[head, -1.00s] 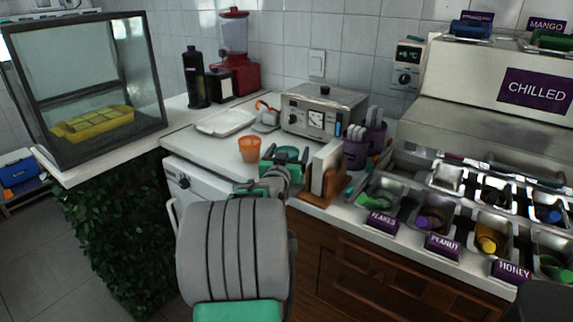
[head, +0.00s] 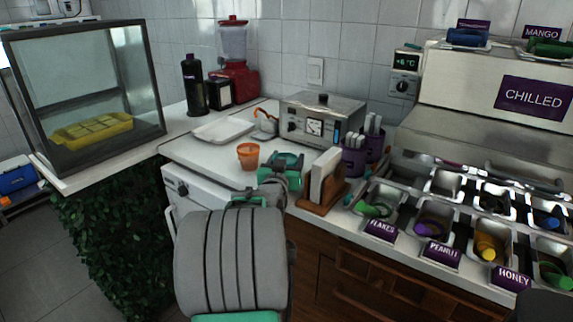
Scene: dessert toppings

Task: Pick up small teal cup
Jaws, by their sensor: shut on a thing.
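My arm reaches forward over the white counter (head: 210,155). My gripper (head: 286,162) is at its far end, low over the counter between the orange cup and the napkin holder. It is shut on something. Teal shows at the gripper's end, but the hand's own teal parts make the small teal cup hard to tell apart, and its outline is mostly hidden. The fingertips are not clearly visible.
An orange cup (head: 248,156) stands close left of my gripper. A wooden napkin holder (head: 322,197) is close right. A steel toaster oven (head: 318,122) and purple cutlery cups (head: 354,160) stand behind. A white tray (head: 222,130) lies at the back left. Topping bins fill the right.

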